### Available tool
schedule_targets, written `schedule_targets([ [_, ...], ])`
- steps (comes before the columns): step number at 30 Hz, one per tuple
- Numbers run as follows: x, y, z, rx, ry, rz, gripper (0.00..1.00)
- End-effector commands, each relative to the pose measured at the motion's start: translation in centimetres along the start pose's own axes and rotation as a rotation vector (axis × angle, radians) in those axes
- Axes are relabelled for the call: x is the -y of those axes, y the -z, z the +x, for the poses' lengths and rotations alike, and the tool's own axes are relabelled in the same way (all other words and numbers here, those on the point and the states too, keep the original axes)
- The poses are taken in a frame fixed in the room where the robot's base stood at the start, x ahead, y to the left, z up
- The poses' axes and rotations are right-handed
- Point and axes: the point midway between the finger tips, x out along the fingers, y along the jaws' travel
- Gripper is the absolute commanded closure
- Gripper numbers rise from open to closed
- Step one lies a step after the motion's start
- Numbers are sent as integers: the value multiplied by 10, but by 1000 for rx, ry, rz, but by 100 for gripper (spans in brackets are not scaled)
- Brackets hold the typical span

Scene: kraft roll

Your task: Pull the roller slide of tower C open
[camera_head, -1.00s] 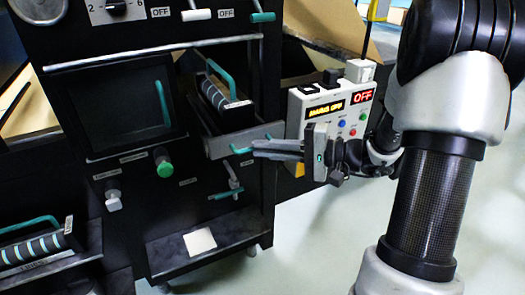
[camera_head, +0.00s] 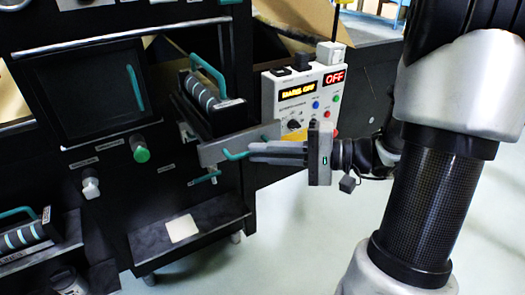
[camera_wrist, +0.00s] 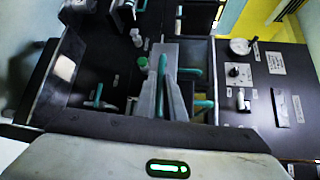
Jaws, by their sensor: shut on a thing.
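The roller slide (camera_head: 222,148) sticks out of the black tower, with a grey front plate and a teal pull handle (camera_head: 237,155). Its black roller unit (camera_head: 207,103) has grey rollers and a teal carrying handle on top. My gripper (camera_head: 254,152) comes from the right, with its fingers shut on the pull handle in front of the plate. In the wrist view, my gripper's long grey fingers (camera_wrist: 164,66) reach forward with a teal bar between them. The fingers hide part of the handle. No letter marking the tower is readable.
A white control box (camera_head: 308,98) with displays stands just behind and right of the slide. Below the slide are a small teal lever (camera_head: 205,177) and a projecting black shelf (camera_head: 205,232) with a pale square. The floor at front right is clear.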

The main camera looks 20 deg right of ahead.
Motion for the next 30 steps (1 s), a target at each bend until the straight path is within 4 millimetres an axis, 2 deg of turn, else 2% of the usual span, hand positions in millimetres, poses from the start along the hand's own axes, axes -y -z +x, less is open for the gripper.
schedule_targets([
  [4,0,1,0,-2,-1,0,100],
  [5,0,1,0,-2,-1,0,89],
  [8,0,1,0,-2,-1,0,72],
  [17,0,1,-1,-1,0,0,72],
  [20,0,1,-6,-3,0,0,72],
  [23,1,2,-20,-4,0,0,72],
  [30,2,2,-77,-7,0,0,72],
])
